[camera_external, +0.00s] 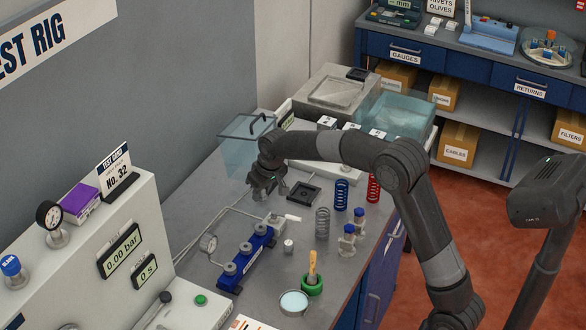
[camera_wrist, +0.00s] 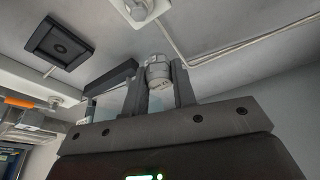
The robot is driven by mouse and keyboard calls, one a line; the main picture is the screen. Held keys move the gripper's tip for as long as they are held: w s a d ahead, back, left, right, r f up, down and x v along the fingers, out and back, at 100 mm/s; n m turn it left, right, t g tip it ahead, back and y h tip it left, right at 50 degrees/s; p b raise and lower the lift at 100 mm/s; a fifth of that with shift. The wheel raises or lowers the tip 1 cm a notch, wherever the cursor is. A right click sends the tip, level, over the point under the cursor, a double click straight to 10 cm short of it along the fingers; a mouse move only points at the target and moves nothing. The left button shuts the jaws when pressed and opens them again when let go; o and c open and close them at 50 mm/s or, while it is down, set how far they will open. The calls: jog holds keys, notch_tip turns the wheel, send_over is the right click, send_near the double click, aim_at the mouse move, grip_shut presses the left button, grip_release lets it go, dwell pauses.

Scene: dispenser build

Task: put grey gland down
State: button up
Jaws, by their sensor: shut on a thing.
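My gripper (camera_external: 264,188) hangs above the grey bench, left of a black square pad (camera_external: 303,193). In the wrist view my gripper (camera_wrist: 159,80) is shut on the grey gland (camera_wrist: 158,70), a small ribbed grey piece held between the two fingers. Its end sticks out past the fingertips. In the external view the gland is too small and dark to make out between the jaws. The black pad, with a round mark in its centre, also shows at upper left of the wrist view (camera_wrist: 58,43). Whether the gland touches anything is hard to tell.
Springs in grey (camera_external: 322,222), blue (camera_external: 341,194) and red (camera_external: 373,187) stand to the right. A clear box (camera_external: 240,150) is close behind left. A white plate with a fitting (camera_wrist: 138,10) shows beyond the fingertips.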

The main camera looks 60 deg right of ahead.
jog(key=s+d+r, duration=0.1)
send_over(180, 248)
jog(key=s, duration=0.1)
jog(key=shift+m, duration=0.4)
notch_tip(180, 248, down, 6)
jog(key=shift+d+r, duration=0.1)
jog(key=shift+a+f, duration=0.25)
jog(key=shift+f, duration=1.95)
jog(key=shift+f, duration=0.1)
jog(key=o, duration=1)
jog(key=shift+c, duration=0.2)
